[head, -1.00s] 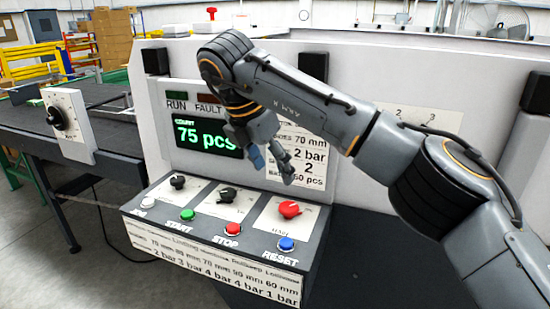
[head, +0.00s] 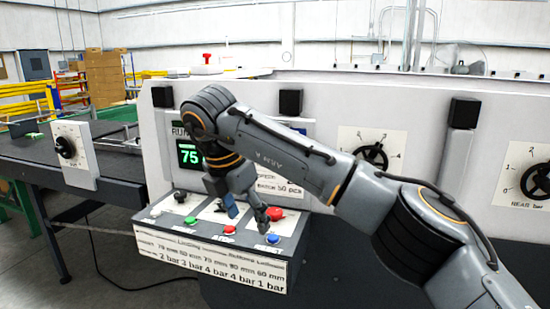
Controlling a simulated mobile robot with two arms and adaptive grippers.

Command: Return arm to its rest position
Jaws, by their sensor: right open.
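My right arm comes in from the lower right and bends down over the control panel (head: 212,258). My right gripper (head: 248,216) is open and empty, its two fingertips apart, just above the panel's right part near the red knob (head: 275,213) and the blue RESET button (head: 273,239). I cannot tell whether a fingertip touches the panel. My left gripper is not in view.
Green START (head: 190,220) and red STOP (head: 229,230) buttons sit on the panel. Dial plates with black handwheels (head: 371,156) are on the white machine wall at right. A dial box (head: 72,150) stands by the dark conveyor (head: 110,165) at left.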

